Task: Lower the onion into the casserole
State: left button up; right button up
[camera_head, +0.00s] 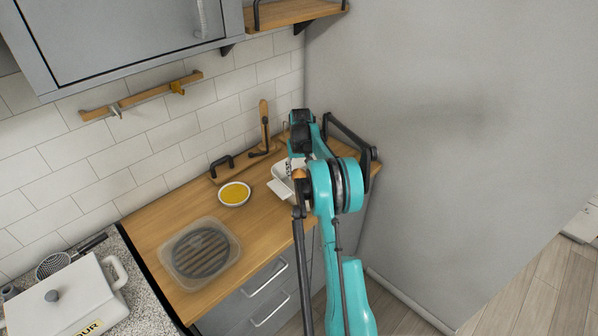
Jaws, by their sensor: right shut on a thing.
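My right arm reaches up from the bottom over the right end of the wooden counter. Its black gripper (298,184) appears shut on a small brown-orange thing, which looks like the onion (298,173). A white dish with dark lettering and a side handle, perhaps the casserole (279,187), stands on the counter just left of and behind the gripper. My arm hides much of this dish, so its inside and the gap between it and the onion cannot be told. My left gripper is not in view.
A bowl of yellow food (234,194) and a clear tray with a dark ridged insert (201,254) stand on the counter (150,225). A white lidded container (75,300) and a strainer (55,264) are at lower left. A grey wall (430,120) bounds the right.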

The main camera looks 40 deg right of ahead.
aim_at(299, 173)
jog(key=shift+f+b, duration=0.75)
jog(key=shift+f, duration=0.65)
jog(key=shift+f+b, duration=1.65)
jog(key=shift+f, duration=0.85)
dwell(0.5)
jog(key=o, duration=1.3)
jog(key=shift+r, duration=0.1)
jog(key=r, duration=0.8)
jog(key=s+r, duration=0.1)
jog(key=r, duration=0.2)
jog(key=shift+s+a+r, duration=0.1)
jog(key=shift+a+r, duration=0.25)
jog(key=shift+r, duration=0.05)
jog(key=shift+a, duration=0.1)
